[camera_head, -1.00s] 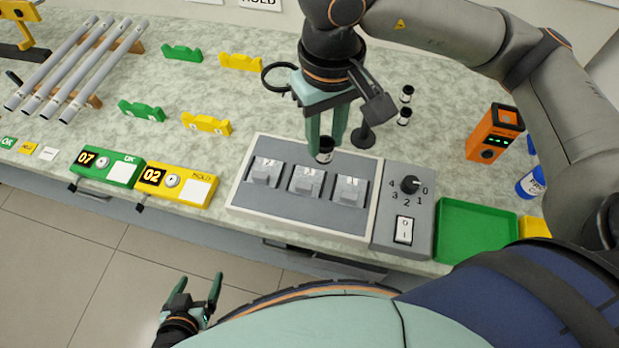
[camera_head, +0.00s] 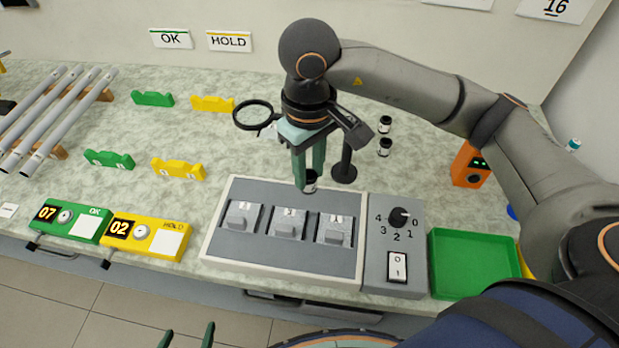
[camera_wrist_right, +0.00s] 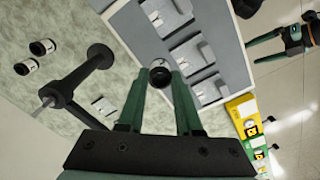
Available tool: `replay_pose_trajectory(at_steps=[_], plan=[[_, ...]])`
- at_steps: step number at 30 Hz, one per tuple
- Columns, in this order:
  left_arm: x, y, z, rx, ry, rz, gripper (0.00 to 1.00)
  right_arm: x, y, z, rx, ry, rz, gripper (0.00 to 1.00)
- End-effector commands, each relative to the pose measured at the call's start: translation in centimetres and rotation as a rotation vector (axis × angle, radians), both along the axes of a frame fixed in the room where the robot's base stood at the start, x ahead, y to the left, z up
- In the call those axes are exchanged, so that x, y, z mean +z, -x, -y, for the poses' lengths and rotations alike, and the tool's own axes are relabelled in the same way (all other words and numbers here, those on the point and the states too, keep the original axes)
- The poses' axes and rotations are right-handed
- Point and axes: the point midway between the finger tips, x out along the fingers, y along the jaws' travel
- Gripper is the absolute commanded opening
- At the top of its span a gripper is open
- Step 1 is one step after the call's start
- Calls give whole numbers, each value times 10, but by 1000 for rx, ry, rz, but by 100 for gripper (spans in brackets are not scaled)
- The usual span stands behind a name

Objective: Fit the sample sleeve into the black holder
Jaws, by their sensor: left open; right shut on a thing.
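My right gripper (camera_head: 308,176) is shut on a small dark sleeve with a white band (camera_head: 310,183), just behind the grey panel. In the right wrist view the sleeve (camera_wrist_right: 160,76) sits between the fingertips, with a dark round end facing the camera. Two similar small black-and-white cylinders, a rear one (camera_head: 385,124) and a front one (camera_head: 384,147), stand to the right. A black stand with a round base (camera_head: 344,173) is beside the held sleeve; I cannot tell whether it is the black holder. My left gripper (camera_head: 187,338) is open and empty at the bottom edge, partly cut off.
The grey panel (camera_head: 215,247) has three blocks and a dial box (camera_head: 378,262) at its right. A green tray (camera_head: 470,291) lies further right. A magnifier ring (camera_head: 235,112) is behind.

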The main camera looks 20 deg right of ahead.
Motion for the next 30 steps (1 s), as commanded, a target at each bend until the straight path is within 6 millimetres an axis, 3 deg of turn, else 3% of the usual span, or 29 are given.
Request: replay_pose_trajectory(at_steps=[7,13,26,27,30], plan=[[1,0,0,0,0,-1,100,-20,-12,8,-2,1,-4,0],[5,1,-1,1,0,1,100,-44,-11,7,2,0,-2,0],[-8,7,-2,2,-3,-16,100,-52,-11,6,1,-1,1,0],[-6,7,-1,2,-3,-18,100,-50,-11,6,1,-1,1,37],[-4,6,-1,2,-2,-15,100,-49,-11,6,1,-1,0,48]])
